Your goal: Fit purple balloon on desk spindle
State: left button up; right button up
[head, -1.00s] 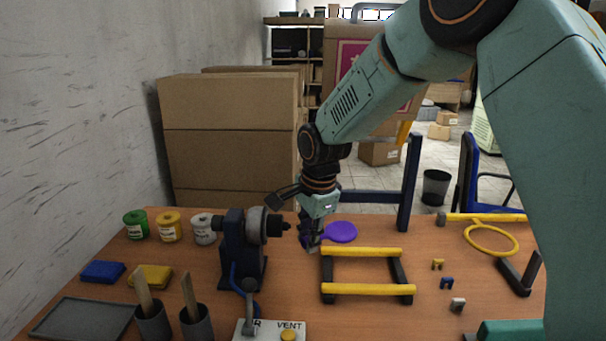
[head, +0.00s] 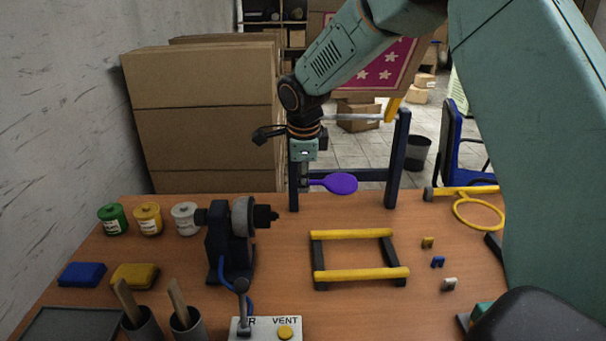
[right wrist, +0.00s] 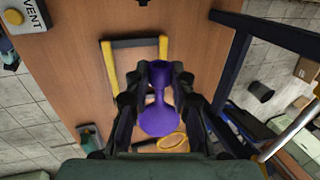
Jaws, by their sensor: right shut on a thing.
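The purple balloon (head: 341,184) is flat and hangs in the air by its neck, its round body pointing right. My right gripper (head: 305,182) is shut on the balloon's neck, above the far part of the desk. In the right wrist view the balloon (right wrist: 159,120) shows between the two dark fingers (right wrist: 160,75). The desk spindle (head: 264,216) is a dark nozzle on the right side of a dark stand with a grey wheel. It is bare, and the gripper is above and to the right of it, apart. My left gripper is not in view.
A yellow-barred rack (head: 352,235) stands right of the spindle. Paint jars (head: 148,219) and brush cups (head: 187,325) are at the left. A control box (head: 262,329) with a lever is in front. A dark blue frame (head: 397,160) stands behind the desk.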

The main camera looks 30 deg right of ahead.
jog(key=s+a+f+b+x, duration=0.1)
jog(key=b+x, duration=0.5)
jog(key=x, duration=0.4)
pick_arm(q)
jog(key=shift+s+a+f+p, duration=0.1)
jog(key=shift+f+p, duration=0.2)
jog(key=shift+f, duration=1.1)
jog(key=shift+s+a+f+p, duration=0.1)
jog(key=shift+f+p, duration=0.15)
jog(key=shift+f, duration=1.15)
pick_arm(e)
jog(key=shift+w+a+r, duration=0.2)
jog(key=shift+a+r, duration=0.05)
jog(key=shift+a, duration=0.5)
jog(key=shift+w+a+r, duration=0.15)
jog(key=shift+a+r, duration=0.05)
jog(key=shift+a, duration=0.6)
jog(key=shift+w+a+r, duration=0.2)
jog(key=shift+a+r, duration=0.05)
jog(key=shift+a, duration=0.5)
